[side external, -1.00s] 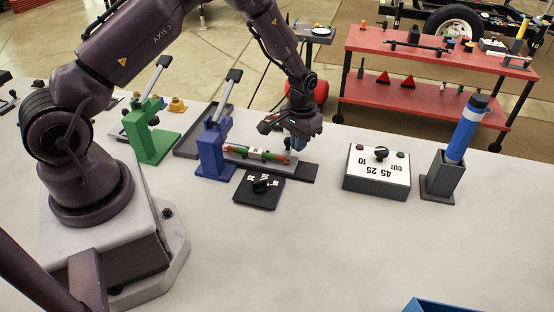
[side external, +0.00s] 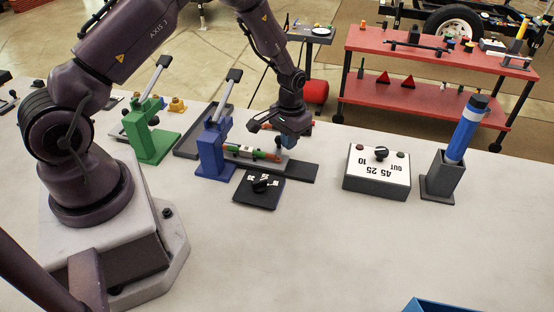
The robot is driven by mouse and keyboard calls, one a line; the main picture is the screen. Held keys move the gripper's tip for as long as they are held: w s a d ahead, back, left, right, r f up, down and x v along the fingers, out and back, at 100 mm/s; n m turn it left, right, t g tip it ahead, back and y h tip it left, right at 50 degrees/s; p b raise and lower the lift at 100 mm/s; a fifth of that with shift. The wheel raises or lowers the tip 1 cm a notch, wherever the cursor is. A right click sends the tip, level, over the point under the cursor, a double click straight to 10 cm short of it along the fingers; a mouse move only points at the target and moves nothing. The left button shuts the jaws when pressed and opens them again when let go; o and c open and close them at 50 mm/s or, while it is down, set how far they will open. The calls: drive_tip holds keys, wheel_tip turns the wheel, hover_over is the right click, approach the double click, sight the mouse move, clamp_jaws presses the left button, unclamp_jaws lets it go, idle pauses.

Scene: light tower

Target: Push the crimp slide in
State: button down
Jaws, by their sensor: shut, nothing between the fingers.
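The blue crimp press (side external: 215,150) stands upright on the bench with its lever raised. A slide carrying a green, white and orange-red cylindrical piece (side external: 256,154) lies along the dark grey rail (side external: 296,172) at the press's right side. The piece's left end is close to the press. My gripper (side external: 289,132) is shut and empty, above the right end of the slide. A small rounded knob shows just below it. Whether the gripper touches the knob cannot be told. The fingertips are partly hidden by the gripper body.
A green press (side external: 150,140) stands to the left, with a grey tray (side external: 190,143) between the presses. A dial box (side external: 377,170) and a holder (side external: 439,180) with a blue cylinder stand right.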

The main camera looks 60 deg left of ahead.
drive_tip(key=shift+a, duration=0.1)
idle(0.4)
drive_tip(key=shift+w+d+r, duration=0.3)
drive_tip(key=shift+r, duration=0.25)
drive_tip(key=shift+w+d+r, duration=0.25)
drive_tip(key=shift+d+r, duration=0.05)
drive_tip(key=shift+r, duration=2.65)
wheel_tip(320, 180, up, 13)
drive_tip(key=s+d+r+m+t, duration=0.1)
drive_tip(key=s+d+r, duration=0.3)
drive_tip(key=s, duration=0.8)
drive_tip(key=s+d+r+m+t, duration=0.2)
drive_tip(key=s+d+r+t, duration=0.2)
drive_tip(key=s+r, duration=0.4)
drive_tip(key=s+d, duration=0.1)
drive_tip(key=s, duration=0.3)
drive_tip(key=shift+r+t, duration=0.2)
drive_tip(key=shift+t, duration=0.1)
